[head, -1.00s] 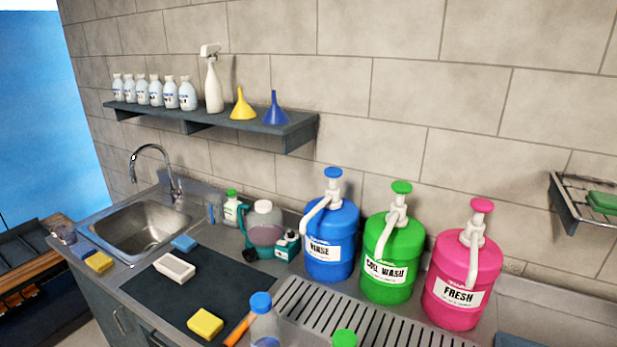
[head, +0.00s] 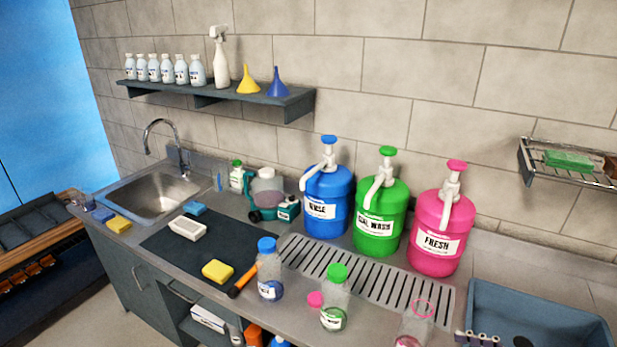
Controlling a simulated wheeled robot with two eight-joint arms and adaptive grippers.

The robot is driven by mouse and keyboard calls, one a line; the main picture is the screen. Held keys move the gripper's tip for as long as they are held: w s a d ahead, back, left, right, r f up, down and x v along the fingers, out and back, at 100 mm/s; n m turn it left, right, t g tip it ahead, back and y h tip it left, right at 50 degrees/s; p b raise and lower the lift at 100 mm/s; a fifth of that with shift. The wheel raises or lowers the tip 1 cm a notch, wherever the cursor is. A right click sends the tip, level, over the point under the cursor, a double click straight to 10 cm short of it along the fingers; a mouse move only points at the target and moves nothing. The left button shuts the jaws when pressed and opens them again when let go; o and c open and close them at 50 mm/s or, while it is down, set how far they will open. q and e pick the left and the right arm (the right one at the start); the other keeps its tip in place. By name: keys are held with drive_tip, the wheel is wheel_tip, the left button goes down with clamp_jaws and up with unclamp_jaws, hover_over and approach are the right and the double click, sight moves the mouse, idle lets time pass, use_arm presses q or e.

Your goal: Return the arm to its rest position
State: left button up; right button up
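On the counter stand three pump jugs: a blue one labelled RINSE (head: 328,203), a green one with a partly legible WASH label (head: 379,218) and a pink one labelled FRESH (head: 441,233). In front of them stand a clear bottle with a blue cap (head: 269,272), one with a green cap (head: 336,300) and an open one with a pink rim (head: 412,325), cut by the lower edge. A pink cap (head: 315,299) lies beside the green-capped bottle.
A slotted drain grate (head: 300,258) lies before the jugs. A blue tray (head: 540,312) sits at the right. A dark mat (head: 165,243) holds a white dish (head: 188,228) and a yellow sponge (head: 217,271). The sink (head: 160,195) is at the left; a wall shelf (head: 215,95) hangs above.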

use_arm(q)
wheel_tip(320, 180, down, 10)
drive_tip(key=b, duration=1)
drive_tip(key=shift+s, duration=0.3)
use_arm(e)
drive_tip(key=a+f+n+h, duration=0.5)
drive_tip(key=f+n, duration=0.3)
drive_tip(key=n, duration=0.4)
drive_tip(key=a+f+n+g+h, duration=0.1)
drive_tip(key=a+f+n+h, duration=0.4)
drive_tip(key=n, duration=0.7)
wheel_tip(320, 180, down, 3)
drive_tip(key=shift+w+a+r+n+h, duration=0.15)
drive_tip(key=shift+w+a+n+h, duration=0.2)
drive_tip(key=shift+h, duration=0.75)
